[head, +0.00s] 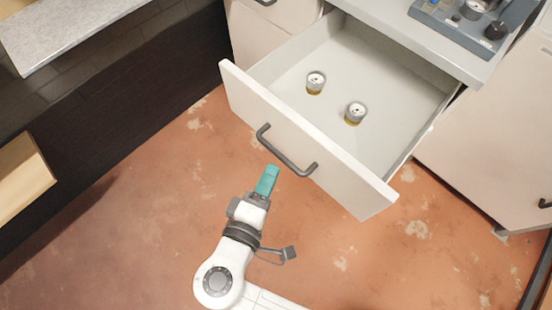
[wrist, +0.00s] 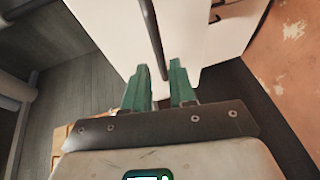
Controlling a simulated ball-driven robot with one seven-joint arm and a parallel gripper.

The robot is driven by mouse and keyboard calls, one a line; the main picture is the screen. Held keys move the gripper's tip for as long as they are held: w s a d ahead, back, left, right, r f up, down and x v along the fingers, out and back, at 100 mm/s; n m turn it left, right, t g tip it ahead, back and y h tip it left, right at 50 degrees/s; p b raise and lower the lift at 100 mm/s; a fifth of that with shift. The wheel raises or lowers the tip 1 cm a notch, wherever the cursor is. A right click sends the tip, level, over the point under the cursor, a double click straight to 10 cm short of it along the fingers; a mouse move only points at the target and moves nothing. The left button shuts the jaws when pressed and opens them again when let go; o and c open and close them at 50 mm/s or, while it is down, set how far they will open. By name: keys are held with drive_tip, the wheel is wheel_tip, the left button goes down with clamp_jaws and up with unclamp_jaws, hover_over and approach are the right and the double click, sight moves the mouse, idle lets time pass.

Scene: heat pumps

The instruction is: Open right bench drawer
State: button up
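The bench drawer (head: 345,165) is pulled well out from under the worktop in the head view. Its white front carries a dark bar handle (head: 285,150), which also shows in the wrist view (wrist: 151,35). My gripper (head: 268,178), with teal fingers, is just in front of the drawer front, below the handle in the picture. In the wrist view my gripper (wrist: 158,75) has its two fingers apart, with nothing clearly held. The handle runs past the fingertips there, and I see no grip on it.
Two small round metal-topped parts (head: 316,83) (head: 355,112) stand inside the drawer. A grey tray (head: 470,28) with fittings sits on the worktop above. A pale counter (head: 70,30) is at upper left and a wooden surface (head: 20,180) at the left edge. Open reddish floor (head: 130,220) lies in front.

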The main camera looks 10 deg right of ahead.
drive_tip(key=shift+v, duration=1.95)
drive_tip(key=shift+s, duration=0.1)
